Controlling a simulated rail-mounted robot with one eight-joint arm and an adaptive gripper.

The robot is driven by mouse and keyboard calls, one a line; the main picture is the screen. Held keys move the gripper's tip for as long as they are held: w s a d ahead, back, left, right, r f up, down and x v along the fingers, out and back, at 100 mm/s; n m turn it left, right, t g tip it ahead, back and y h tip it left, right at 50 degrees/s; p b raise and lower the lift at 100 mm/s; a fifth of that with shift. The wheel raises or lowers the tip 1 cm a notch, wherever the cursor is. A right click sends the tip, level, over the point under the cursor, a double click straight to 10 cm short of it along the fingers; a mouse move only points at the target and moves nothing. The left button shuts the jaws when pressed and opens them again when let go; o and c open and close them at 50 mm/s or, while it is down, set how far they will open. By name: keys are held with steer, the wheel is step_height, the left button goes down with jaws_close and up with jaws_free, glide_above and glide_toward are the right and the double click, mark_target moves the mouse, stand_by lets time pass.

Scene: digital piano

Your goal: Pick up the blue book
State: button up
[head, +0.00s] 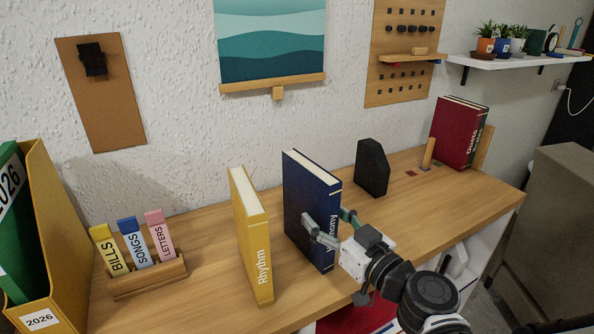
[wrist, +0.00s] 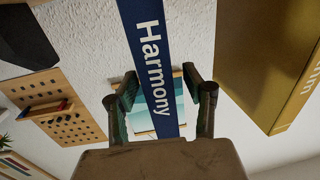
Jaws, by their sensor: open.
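The blue book (head: 306,200) stands upright on the wooden desk, between the yellow book and a black block-like object. My gripper (head: 328,220) is open at the book's spine, with one finger on each side of it. In the wrist view the blue spine (wrist: 152,60), lettered "Harmony", runs between the two fingers of my gripper (wrist: 160,85). Small gaps show between the spine and the fingers there. In the head view my gripper hides part of the spine and its lettering.
A yellow book (head: 250,235), "Rhythm", stands upright left of the blue book, with bare desk between. A black block-like object (head: 372,168) stands behind right. A red book (head: 458,132) is at the right end. A labelled card holder (head: 148,280) and yellow file box (head: 58,230) are left.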

mark_target(308, 203)
steer(key=x, duration=0.5)
steer(key=shift+w+a+b, duration=0.15)
steer(key=shift+w+b, duration=0.05)
steer(key=shift+b, duration=0.1)
jaws_close()
